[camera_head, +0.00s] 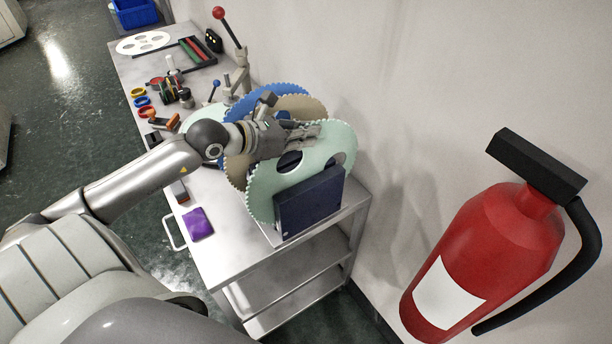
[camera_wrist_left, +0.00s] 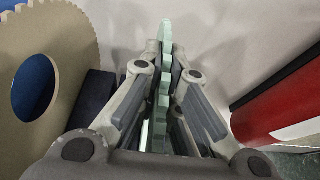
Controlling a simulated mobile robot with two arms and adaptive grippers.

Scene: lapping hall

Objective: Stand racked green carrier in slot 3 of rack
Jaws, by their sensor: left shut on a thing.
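The pale green carrier (camera_head: 263,190), a large toothed disc with holes, stands upright at the near end of the rack among other discs. My left gripper (camera_head: 308,133) is shut on its upper edge. In the left wrist view the green carrier (camera_wrist_left: 165,55) shows edge-on between the fingers. The rack's dark blue end plate (camera_head: 310,203) stands in front of the disc. The slots are hidden, so I cannot tell which slot the disc is in or above. A tan carrier (camera_head: 235,172) and a blue carrier (camera_head: 240,108) stand behind it. My right gripper is not in view.
The rack stands on a steel cart (camera_head: 220,262) against the wall. A purple block (camera_head: 198,223) lies on the cart's near left. Small parts and a white disc (camera_head: 143,42) lie farther back. A red fire extinguisher (camera_head: 490,260) is close on the right.

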